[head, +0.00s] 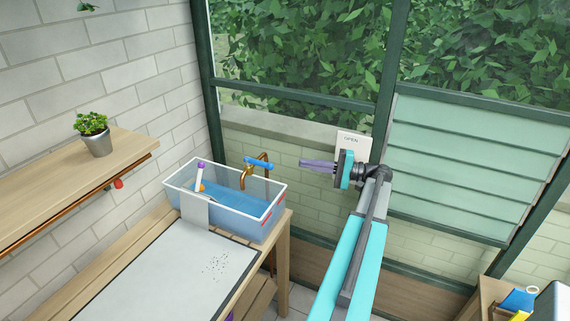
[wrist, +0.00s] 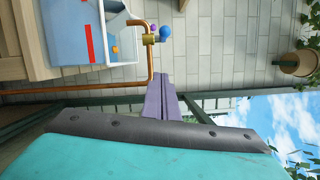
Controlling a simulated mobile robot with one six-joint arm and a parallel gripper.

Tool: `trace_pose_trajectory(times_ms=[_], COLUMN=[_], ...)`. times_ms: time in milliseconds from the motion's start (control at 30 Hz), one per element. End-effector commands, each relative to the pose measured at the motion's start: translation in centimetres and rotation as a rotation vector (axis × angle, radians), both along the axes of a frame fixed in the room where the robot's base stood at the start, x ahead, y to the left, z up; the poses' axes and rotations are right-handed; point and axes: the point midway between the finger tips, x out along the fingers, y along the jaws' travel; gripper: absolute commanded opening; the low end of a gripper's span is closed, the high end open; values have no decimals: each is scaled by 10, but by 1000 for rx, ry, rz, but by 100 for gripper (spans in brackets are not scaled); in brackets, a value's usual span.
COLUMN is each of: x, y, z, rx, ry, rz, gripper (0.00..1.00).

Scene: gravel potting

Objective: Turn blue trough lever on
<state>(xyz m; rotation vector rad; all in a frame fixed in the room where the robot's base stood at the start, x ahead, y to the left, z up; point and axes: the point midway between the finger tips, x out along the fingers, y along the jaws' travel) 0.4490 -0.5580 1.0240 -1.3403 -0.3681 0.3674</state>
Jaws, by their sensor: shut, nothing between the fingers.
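The blue lever (head: 258,163) sits on top of a copper tap (head: 244,180) at the back of the trough. In the wrist view the lever (wrist: 166,32) shows nearly end-on as a round blue shape beside the brass tap body (wrist: 149,39). The trough (head: 272,214) is clear-walled with a white rim and holds blue water. My gripper (head: 301,166) points left towards the lever, a short gap to its right. Its purple fingers (wrist: 161,78) are together and empty, apart from the lever in the wrist view.
A white tube with a purple cap (head: 200,177) and an orange item are in the trough. A grey-white board (head: 170,277) lies on the bench in front. A potted plant (head: 97,140) stands on the left shelf. A window and an OPEN sign (head: 350,140) are behind my gripper.

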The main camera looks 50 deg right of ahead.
Motion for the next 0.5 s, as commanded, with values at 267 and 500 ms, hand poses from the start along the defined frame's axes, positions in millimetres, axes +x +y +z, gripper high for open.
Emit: trace_pose_trajectory(times_ms=[267, 500], x=[19, 48], y=[11, 26], z=[3, 5], rx=[1, 1], ry=[0, 0], rz=[3, 3], gripper=[0, 0])
